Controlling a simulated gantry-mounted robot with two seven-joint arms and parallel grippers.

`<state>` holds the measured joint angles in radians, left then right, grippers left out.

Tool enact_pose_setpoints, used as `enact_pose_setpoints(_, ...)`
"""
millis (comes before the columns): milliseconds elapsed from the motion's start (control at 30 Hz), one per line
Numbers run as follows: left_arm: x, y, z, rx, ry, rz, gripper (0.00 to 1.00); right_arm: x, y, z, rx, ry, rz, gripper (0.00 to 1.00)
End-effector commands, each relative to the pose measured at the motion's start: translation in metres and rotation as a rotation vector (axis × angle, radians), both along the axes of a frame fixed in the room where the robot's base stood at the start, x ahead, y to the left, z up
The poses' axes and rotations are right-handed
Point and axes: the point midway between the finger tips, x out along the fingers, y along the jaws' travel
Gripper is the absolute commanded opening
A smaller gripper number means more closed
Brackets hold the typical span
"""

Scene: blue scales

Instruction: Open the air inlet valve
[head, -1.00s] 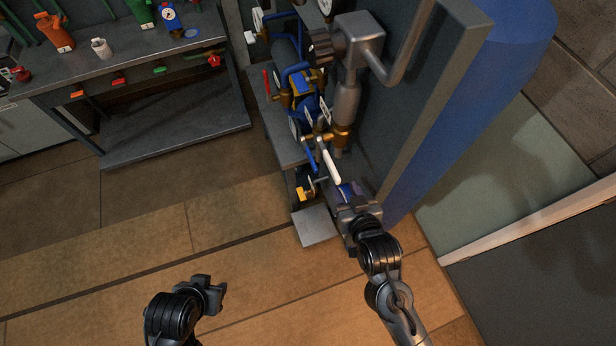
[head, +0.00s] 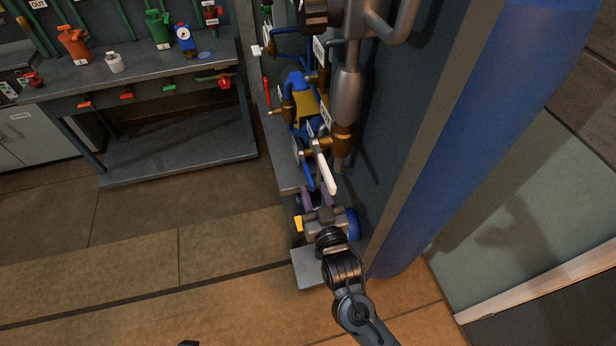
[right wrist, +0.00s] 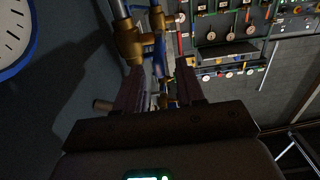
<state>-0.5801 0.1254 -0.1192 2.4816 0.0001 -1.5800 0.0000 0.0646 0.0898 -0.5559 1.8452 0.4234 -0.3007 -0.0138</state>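A pipe assembly with several valves stands beside the blue tank. Among them are a white lever (head: 327,174), a blue lever (head: 308,176), a red lever (head: 266,92) and a yellow handle (head: 299,223). No label is readable, so I cannot tell which is the air inlet valve. My right gripper (head: 315,197) is just below the white and blue levers in the head view. In the right wrist view its fingers (right wrist: 158,88) are apart, with brass fittings (right wrist: 131,42) and pipes beyond the gap. Only a dark tip of my left gripper (head: 188,343) shows at the bottom edge.
The blue tank (head: 470,120) and a dark panel bound the right side. A workbench (head: 160,85) with coloured containers stands at upper left. A grey plate (head: 310,270) lies below the pipes. The floor (head: 130,240) at left is clear. A large dial (right wrist: 15,32) shows in the right wrist view.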

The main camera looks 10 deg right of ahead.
Motion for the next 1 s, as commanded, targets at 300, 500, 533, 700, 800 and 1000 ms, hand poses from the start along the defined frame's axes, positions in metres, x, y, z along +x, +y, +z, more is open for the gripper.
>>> enact_pose_setpoints(300,0.000,-0.001,-0.011,-0.003,-0.001,0.002,0.37,0.047,0.007,-0.001,0.000,0.000,-0.001,0.38)
enact_pose_setpoints(500,0.000,-0.002,-0.014,-0.009,0.000,0.005,0.37,0.059,0.009,0.000,0.001,0.001,0.001,0.38)
enact_pose_setpoints(533,0.000,-0.002,-0.014,-0.009,0.000,0.005,0.37,0.060,0.009,0.000,0.001,0.002,0.001,0.38)
enact_pose_setpoints(700,0.000,-0.003,-0.014,-0.010,0.001,0.006,0.37,0.062,0.009,0.000,0.001,0.002,0.001,0.38)
enact_pose_setpoints(800,0.000,-0.003,-0.014,-0.010,0.001,0.006,0.37,0.062,0.009,0.000,0.001,0.002,0.001,0.38)
enact_pose_setpoints(1000,0.000,-0.002,-0.014,-0.007,0.001,0.004,0.37,0.061,0.009,0.000,0.001,0.002,0.001,0.14)
